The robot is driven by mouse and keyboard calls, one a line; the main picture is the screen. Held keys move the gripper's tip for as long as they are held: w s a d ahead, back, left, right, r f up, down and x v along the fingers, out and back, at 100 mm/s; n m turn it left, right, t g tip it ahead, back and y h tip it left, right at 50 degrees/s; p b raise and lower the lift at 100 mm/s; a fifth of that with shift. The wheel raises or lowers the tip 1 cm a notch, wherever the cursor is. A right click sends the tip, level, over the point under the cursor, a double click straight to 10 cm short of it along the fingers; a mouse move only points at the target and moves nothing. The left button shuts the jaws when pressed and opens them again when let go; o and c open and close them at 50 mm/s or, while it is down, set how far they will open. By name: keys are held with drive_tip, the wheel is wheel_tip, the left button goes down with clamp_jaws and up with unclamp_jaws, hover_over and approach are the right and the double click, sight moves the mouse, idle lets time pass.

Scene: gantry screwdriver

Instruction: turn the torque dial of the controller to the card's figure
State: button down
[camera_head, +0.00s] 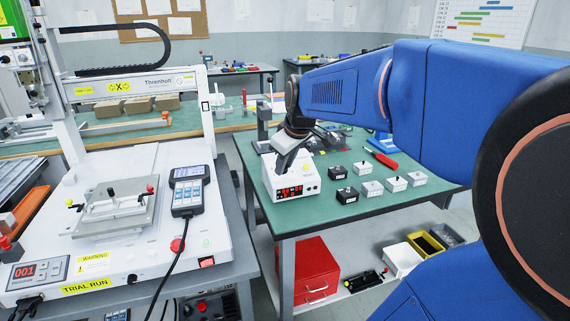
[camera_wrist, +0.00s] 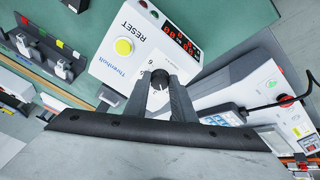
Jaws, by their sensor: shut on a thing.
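The controller (camera_head: 281,187) is a white box with a red lit display on the green table. In the wrist view the controller (camera_wrist: 112,66) shows a yellow button (camera_wrist: 124,46) beside the word RESET. Its black torque dial (camera_wrist: 158,92) sits between the two fingers of my gripper (camera_wrist: 160,82), which is shut on it. A light pointer mark shows on the dial, but its figure is too small to read. In the head view my gripper (camera_head: 287,158) comes down onto the controller's top and hides the dial. I cannot make out the card with the figure.
Several small black and white blocks (camera_head: 371,188) and a red-handled tool (camera_head: 381,158) lie right of the controller. The white gantry machine (camera_head: 150,240) stands left, with a handheld pendant (camera_head: 187,191) and cable. A red toolbox (camera_head: 312,272) is on the lower shelf.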

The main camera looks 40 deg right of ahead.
drive_tip(key=m, duration=0.5)
drive_tip(key=shift+a+m, duration=0.1)
drive_tip(key=shift+m, duration=0.2)
drive_tip(key=m, duration=0.4)
drive_tip(key=shift+a+m+h, duration=0.1)
drive_tip(key=shift+m+h, duration=0.3)
drive_tip(key=c, duration=1.5)
unclamp_jaws()
drive_tip(key=v, duration=1.7)
drive_tip(key=shift+r, duration=0.25)
